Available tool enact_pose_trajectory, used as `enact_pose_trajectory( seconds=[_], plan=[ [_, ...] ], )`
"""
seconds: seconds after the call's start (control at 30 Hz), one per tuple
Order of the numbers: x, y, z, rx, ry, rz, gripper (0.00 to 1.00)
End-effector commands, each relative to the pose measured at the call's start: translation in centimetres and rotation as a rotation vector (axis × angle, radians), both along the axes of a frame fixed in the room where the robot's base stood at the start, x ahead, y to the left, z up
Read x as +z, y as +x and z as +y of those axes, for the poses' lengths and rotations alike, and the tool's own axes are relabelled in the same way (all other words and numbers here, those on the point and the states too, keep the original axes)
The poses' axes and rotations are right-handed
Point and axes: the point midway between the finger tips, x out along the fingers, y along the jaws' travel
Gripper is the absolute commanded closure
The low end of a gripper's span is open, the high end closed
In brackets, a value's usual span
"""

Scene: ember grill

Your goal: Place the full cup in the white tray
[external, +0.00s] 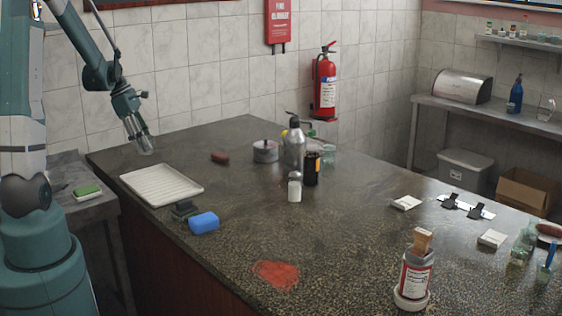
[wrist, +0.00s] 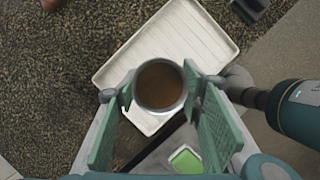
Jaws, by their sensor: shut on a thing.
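My gripper (external: 137,133) is shut on a cup (wrist: 160,84) filled with brown liquid. The wrist view looks down into the cup, with a green finger pad on each side. The cup is upright or nearly so. In the external view the cup (external: 145,147) shows small and pale at the fingertips, held up in the air. The white tray (external: 162,186) lies on the dark counter, lower than the cup and near its left edge. In the wrist view the ribbed tray (wrist: 205,38) shows behind and below the cup, partly hidden by it.
A blue block (external: 203,222) and a dark object (external: 184,210) lie just right of the tray. A grey bottle (external: 293,146), a metal pot (external: 265,151) and a white-labelled small bottle (external: 295,188) stand mid-counter. A green sponge (external: 88,191) lies on the lower side surface. The tray looks empty.

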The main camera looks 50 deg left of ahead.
Motion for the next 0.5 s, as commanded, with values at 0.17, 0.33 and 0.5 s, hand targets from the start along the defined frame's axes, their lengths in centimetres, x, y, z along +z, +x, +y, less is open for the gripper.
enact_pose_trajectory(
  seconds=[0.17,0.33,0.5],
  plan=[
    [-1.9,0.0,0.0,0.0,0.0,0.0,0.76],
    [-2.5,0.0,0.0,0.0,0.0,0.0,0.76],
    [-2.6,0.0,0.0,0.0,0.0,0.0,0.76]
  ],
)
